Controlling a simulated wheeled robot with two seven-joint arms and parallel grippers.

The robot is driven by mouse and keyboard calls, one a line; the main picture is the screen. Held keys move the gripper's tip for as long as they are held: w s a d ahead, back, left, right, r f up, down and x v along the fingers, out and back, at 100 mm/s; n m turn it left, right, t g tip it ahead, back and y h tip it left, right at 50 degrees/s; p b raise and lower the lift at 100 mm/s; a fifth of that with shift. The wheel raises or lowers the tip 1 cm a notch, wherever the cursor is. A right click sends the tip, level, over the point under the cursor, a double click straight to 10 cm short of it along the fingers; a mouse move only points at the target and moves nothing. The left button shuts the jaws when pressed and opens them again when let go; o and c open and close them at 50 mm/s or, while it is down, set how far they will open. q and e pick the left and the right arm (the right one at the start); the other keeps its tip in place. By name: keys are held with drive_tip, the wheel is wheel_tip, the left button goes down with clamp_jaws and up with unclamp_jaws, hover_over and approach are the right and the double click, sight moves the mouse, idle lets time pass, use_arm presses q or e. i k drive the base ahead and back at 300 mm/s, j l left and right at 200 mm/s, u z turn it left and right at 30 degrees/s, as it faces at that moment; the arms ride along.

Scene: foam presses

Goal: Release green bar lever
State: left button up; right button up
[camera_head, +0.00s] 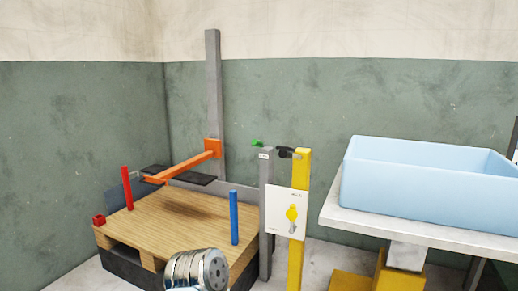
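A small green lever (257,142) sits at the top of a grey post (266,210), right of the wooden platform. Only a short green piece of it shows, and its exact position is too small to tell. A small white label (263,156) is on the post just below it. A dark fitting (286,152) lies just right of the lever, by the top of a yellow post (300,175). Neither of my grippers shows in this view.
An orange arm (185,165) reaches from a tall grey column (214,90) over the wooden platform (180,222). Red (127,188) and blue (234,217) pegs stand there. A sign (285,213) hangs by the yellow post. A light blue tub (420,190) rests on a table (400,232) at right.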

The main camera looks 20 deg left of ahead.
sight(257, 144)
drive_tip(key=i+j+z, duration=0.1)
drive_tip(key=j, duration=0.3)
drive_tip(key=i+j+z, duration=0.15)
drive_tip(key=j, duration=0.3)
drive_tip(key=i+j+z, duration=0.1)
drive_tip(key=j, duration=0.3)
drive_tip(key=i, duration=0.05)
